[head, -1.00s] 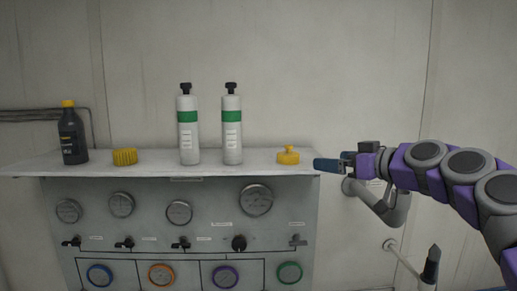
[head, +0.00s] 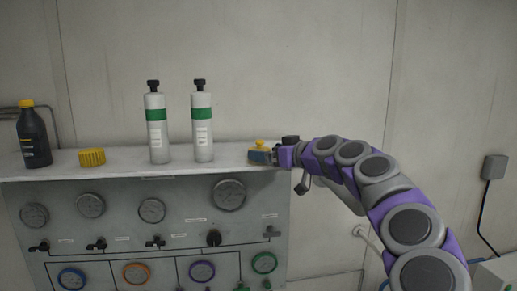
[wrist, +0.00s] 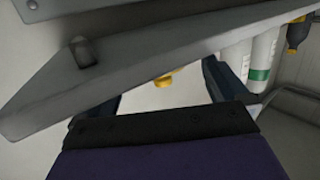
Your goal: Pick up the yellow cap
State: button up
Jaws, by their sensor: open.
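The yellow cap (head: 260,146), with a small knob on top, sits at the right end of the shelf. My gripper (head: 262,156) reaches in from the right at shelf height, and its blue finger hides the cap's lower front. In the wrist view, which looks upside down, the yellow cap (wrist: 163,79) shows between the two dark fingers of my gripper (wrist: 165,85). The fingers are spread, with gaps on both sides of the cap. Whether the cap is fully between the fingertips or just beyond them I cannot tell.
The shelf (head: 122,163) tops a panel with gauges (head: 229,195) and coloured knobs. Two white-green cylinders (head: 156,130) (head: 202,128) stand left of the cap. A yellow ribbed object (head: 92,157) and a dark bottle (head: 33,137) stand further left. The wall is behind.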

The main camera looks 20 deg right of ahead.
aim_at(260, 148)
jog(key=x, duration=0.1)
jog(key=p+x, duration=0.1)
jog(key=x, duration=0.2)
jog(key=shift+w+d+f, duration=0.1)
jog(key=shift+w+d, duration=0.05)
jog(key=shift+w, duration=0.2)
jog(key=c, duration=1)
